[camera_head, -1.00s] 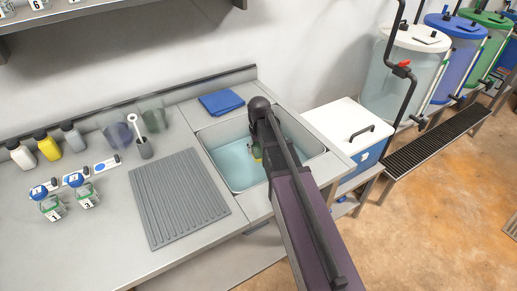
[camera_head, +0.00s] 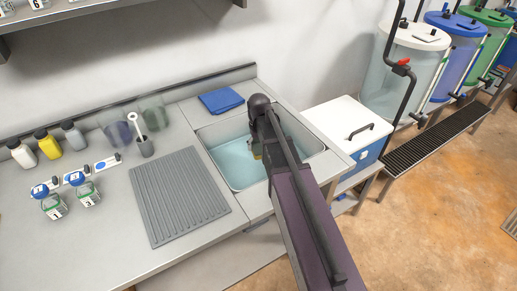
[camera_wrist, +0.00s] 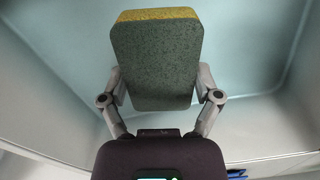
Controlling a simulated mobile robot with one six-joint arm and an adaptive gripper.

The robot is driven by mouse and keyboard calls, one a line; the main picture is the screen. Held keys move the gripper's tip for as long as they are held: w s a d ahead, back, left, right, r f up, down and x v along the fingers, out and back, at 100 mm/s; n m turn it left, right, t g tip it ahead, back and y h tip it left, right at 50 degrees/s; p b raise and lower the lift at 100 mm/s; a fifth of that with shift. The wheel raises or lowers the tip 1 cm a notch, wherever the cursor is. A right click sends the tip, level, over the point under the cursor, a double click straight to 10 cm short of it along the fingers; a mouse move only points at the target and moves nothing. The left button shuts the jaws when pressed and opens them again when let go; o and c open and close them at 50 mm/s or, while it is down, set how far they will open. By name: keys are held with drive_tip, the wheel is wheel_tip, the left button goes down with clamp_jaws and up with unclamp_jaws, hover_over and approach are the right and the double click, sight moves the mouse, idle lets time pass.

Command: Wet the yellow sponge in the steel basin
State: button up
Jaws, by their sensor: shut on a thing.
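The yellow sponge (camera_wrist: 156,60) is held between the two fingers of my gripper (camera_wrist: 160,88) in the wrist view. Its broad dark green face is toward the camera and a yellow layer shows along its top edge. In the head view only a small yellowish bit of the sponge (camera_head: 257,154) shows beside my arm. The steel basin (camera_head: 213,161) is set into the counter and holds pale blue water (camera_head: 235,163). My gripper is over or inside the basin; my arm hides most of it. I cannot tell whether the sponge touches the water.
A grey ribbed mat (camera_head: 180,197) lies left of the basin. A folded blue cloth (camera_head: 221,101) lies behind it. A white-lidded cooler (camera_head: 348,128) stands to the right. Two jars (camera_head: 52,205), several bottles (camera_head: 47,144) and a brush in a holder (camera_head: 145,146) stand on the left counter.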

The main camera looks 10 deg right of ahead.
sight(259, 144)
drive_tip(key=shift+r+p, duration=4.9)
drive_tip(key=shift+r, duration=0.2)
drive_tip(key=shift+r+p, duration=2)
